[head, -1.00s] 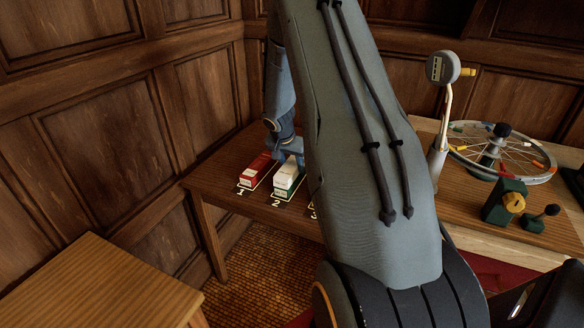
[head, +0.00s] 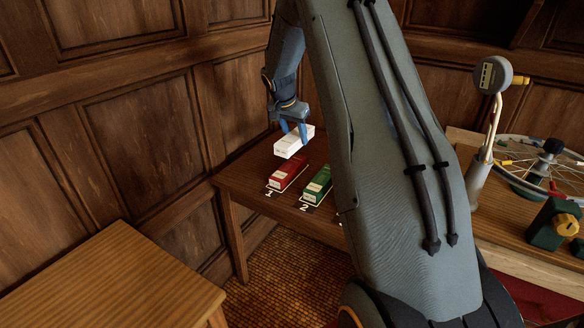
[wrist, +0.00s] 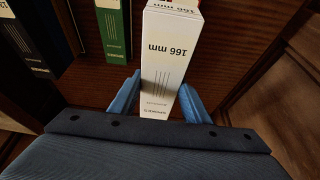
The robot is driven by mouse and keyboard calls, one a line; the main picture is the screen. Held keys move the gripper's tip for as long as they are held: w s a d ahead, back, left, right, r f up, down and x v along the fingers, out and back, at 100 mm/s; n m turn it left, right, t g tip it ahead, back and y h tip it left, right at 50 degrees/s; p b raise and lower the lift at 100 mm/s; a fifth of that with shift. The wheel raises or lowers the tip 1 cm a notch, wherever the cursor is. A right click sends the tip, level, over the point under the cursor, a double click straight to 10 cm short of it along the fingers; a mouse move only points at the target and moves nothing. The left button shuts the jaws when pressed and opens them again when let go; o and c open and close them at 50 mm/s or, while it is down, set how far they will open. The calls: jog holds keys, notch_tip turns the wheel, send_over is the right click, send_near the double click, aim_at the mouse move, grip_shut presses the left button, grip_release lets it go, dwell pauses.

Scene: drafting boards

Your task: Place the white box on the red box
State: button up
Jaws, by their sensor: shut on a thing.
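The white box (head: 294,141) is held in the air by my gripper (head: 292,127), which is shut on it. The red box (head: 289,173) lies on the brown table at the spot marked 1, below and a little in front of the white box in the head view. In the wrist view the white box (wrist: 170,62), printed "166 mm", sits between the blue fingers of my gripper (wrist: 155,98). The red box is not seen in the wrist view; the white box may cover it.
A green box (head: 318,186) lies beside the red box at the spot marked 2 and also shows in the wrist view (wrist: 115,30). A dark box (wrist: 25,40) is at the wrist view's left. A spoked wheel (head: 545,165) and a gauge stand (head: 485,120) are at right.

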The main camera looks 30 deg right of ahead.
jog(key=shift+w+a+f, duration=0.15)
jog(key=shift+w+a, duration=0.25)
jog(key=shift+w, duration=0.1)
jog(key=shift+w+a+f, duration=0.15)
jog(key=shift+w+a, duration=0.25)
jog(key=shift+w, duration=0.1)
jog(key=p, duration=0.2)
send_over(291, 165)
jog(key=a, duration=0.1)
jog(key=f, duration=0.5)
jog(key=shift+s+a, duration=0.2)
jog(key=shift+s, duration=0.15)
jog(key=shift+f, duration=2.15)
jog(key=shift+f, duration=0.15)
jog(key=o, duration=1.2)
